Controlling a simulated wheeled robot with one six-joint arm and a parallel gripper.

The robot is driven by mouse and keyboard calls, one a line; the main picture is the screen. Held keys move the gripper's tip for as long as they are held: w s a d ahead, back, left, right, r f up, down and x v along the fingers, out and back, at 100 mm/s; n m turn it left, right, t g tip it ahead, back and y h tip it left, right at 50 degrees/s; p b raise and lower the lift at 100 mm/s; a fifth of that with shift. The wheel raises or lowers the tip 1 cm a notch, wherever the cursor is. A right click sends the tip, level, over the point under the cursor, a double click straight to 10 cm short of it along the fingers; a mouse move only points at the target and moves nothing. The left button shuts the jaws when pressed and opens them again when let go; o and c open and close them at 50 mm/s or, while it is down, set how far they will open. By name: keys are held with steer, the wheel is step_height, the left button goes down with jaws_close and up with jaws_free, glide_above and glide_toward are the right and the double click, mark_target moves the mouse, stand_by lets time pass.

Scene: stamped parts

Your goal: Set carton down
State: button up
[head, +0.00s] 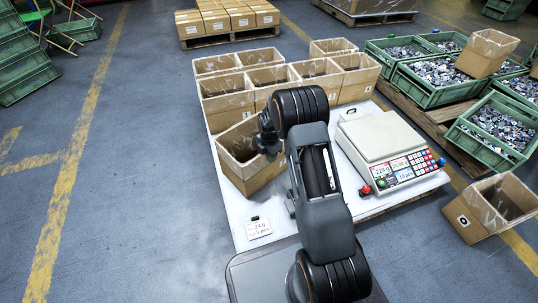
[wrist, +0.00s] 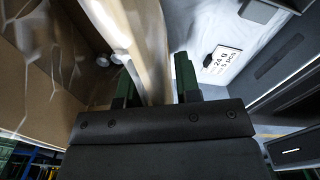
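The carton (head: 262,177) is an open-topped cardboard box. It appears to stand upright on the white-topped table, turned a little against the row behind it. My gripper (head: 268,143) is over its right rim. In the wrist view, the green fingertips of my gripper (wrist: 156,84) are apart, one on each side of the carton wall (wrist: 150,45). The fingers look spread wider than the thin wall. A few shiny round parts (wrist: 103,60) show inside the carton. My arm hides part of its right side.
Several open cartons (head: 225,105) stand close behind on the table (head: 231,208). A counting scale (head: 385,140) is at right. A label card (head: 258,229) lies in front, also visible in the wrist view (wrist: 224,62). Another carton (head: 475,215) lies tilted at far right, near green part crates (head: 480,145).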

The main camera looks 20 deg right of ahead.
step_height(320, 180, up, 12)
steer(key=p, duration=0.5)
steer(key=s+a+r+m, duration=0.1)
steer(key=s+r+m, duration=0.35)
steer(key=r, duration=0.35)
steer(key=s+a+r+m+t, duration=0.1)
steer(key=s+r+m, duration=0.3)
steer(key=s+m, duration=0.5)
steer(key=s+a+r+m+t, duration=0.1)
steer(key=s+a+r+m, duration=0.1)
steer(key=s+r+m, duration=0.3)
steer(key=s+m, duration=0.4)
steer(key=s, duration=0.2)
steer(key=shift+s+a+t, duration=0.3)
steer(key=shift+s+a, duration=0.05)
steer(key=shift+a, duration=0.05)
steer(key=shift+r, duration=0.1)
step_height(320, 180, up, 39)
steer(key=t+p, duration=0.1)
steer(key=p, duration=3.6)
steer(key=shift+a+r+p, duration=0.15)
steer(key=shift+p, duration=0.15)
